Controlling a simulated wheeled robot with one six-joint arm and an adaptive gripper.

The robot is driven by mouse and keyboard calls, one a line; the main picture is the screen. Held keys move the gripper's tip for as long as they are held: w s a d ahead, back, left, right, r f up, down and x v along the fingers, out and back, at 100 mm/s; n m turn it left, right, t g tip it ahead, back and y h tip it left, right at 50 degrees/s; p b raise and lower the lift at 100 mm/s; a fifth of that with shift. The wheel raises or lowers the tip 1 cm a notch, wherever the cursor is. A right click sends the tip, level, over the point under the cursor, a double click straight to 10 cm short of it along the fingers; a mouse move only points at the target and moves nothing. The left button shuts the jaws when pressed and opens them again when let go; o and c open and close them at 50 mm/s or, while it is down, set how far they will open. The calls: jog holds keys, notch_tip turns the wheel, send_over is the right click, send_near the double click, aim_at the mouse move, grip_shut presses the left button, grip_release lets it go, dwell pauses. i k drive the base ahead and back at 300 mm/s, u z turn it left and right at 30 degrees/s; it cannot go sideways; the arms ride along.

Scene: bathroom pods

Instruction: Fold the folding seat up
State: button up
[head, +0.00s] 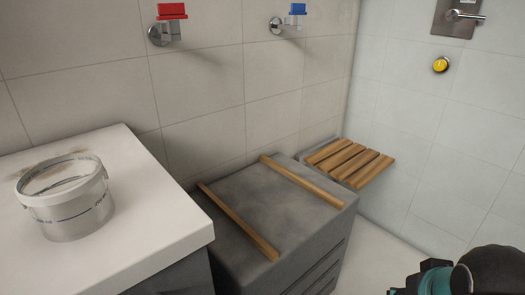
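The folding seat (349,162) has several brown wooden slats. It is folded down, lying flat and level near the corner at the right wall, just beyond a dark grey box. Its mount and hinge are hidden. My arm shows at the bottom right as a black rounded part with a teal part beside it. My gripper's fingers are not visible, and nothing of mine touches the seat.
The grey box (262,210) with two wooden strips stands left of the seat. A white counter (150,200) holds a clear bucket (68,200). A red-handled valve (170,28), a blue-handled valve (287,24), a lever (465,16) and a yellow button (440,65) are on the walls. White floor shows below the seat.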

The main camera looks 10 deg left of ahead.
aim_at(342, 159)
jog(key=u, duration=0.3)
jog(key=k, duration=0.5)
jog(key=z, duration=0.7)
jog(key=i, duration=0.75)
jog(key=u, duration=1.5)
